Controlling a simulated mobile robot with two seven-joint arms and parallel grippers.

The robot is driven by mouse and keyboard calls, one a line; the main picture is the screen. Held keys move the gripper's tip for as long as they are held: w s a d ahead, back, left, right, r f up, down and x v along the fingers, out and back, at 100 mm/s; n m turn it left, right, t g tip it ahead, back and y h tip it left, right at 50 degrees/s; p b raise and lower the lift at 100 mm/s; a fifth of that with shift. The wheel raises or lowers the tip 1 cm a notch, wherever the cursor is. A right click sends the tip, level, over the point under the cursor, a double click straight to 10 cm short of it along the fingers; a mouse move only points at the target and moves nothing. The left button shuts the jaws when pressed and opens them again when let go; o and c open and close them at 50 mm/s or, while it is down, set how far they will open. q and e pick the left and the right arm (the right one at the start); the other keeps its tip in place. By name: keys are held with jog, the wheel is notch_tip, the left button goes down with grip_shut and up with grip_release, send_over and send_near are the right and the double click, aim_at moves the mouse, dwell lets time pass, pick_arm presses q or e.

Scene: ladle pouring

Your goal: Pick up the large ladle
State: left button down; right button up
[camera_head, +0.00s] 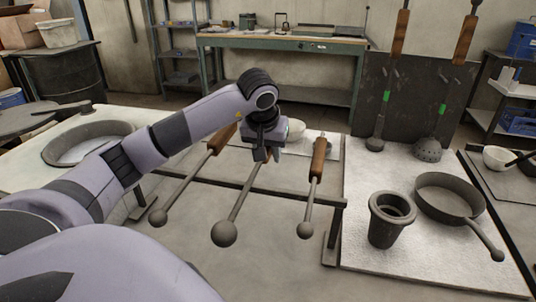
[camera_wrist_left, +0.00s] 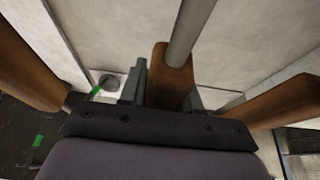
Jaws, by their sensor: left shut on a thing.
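Three ladles with wooden handles and round balls at their lower ends lie side by side across a dark rack bar. The large ladle (camera_head: 224,234) is the middle one, with the biggest ball. My left gripper (camera_head: 266,153) is at its handle, which the gripper mostly hides in the head view. In the left wrist view the large ladle's wooden handle (camera_wrist_left: 171,77) sits between the fingers of my left gripper (camera_wrist_left: 165,90), shut on it. A smaller ladle (camera_head: 158,217) is to the left and another (camera_head: 305,230) to the right. My right gripper is not in view.
The rack bar (camera_head: 325,199) runs under the ladles. To the right, a pale slab (camera_head: 364,265) bears a dark crucible (camera_head: 385,234) and a pan (camera_head: 447,207). A round basin (camera_head: 72,160) is at the left. A workbench (camera_head: 290,42) stands behind.

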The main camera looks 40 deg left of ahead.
pick_arm(q)
jog(key=shift+r, duration=0.3)
notch_tip(320, 180, up, 20)
jog(key=p, duration=0.3)
jog(key=shift+f, duration=0.2)
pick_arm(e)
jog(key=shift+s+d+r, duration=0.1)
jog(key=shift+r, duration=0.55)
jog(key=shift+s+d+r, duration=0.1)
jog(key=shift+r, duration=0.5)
